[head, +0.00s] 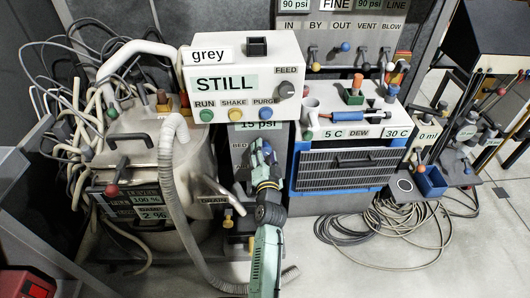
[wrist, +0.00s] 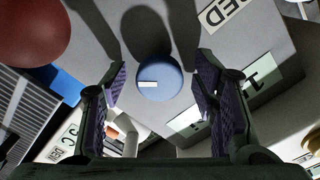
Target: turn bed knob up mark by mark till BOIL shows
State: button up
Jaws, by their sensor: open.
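The blue bed knob (wrist: 160,78) shows in the wrist view as a round dial with a white pointer mark toward its left side. A BED label (wrist: 225,12) lies beside it on the grey panel. My gripper (wrist: 161,66) is open, with one finger on each side of the knob; contact is not visible. The white box above has a display reading STILL (head: 225,84).
A ribbed hose (head: 168,180) hangs left of my arm. A blue-framed vent unit (head: 345,170) stands close on the right. A red ball (wrist: 30,32) looms at the wrist view's upper left. Coiled cables (head: 385,230) lie on the floor at right.

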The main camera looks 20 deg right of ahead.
jog(key=v, duration=0.7)
jog(key=shift+s, duration=0.3)
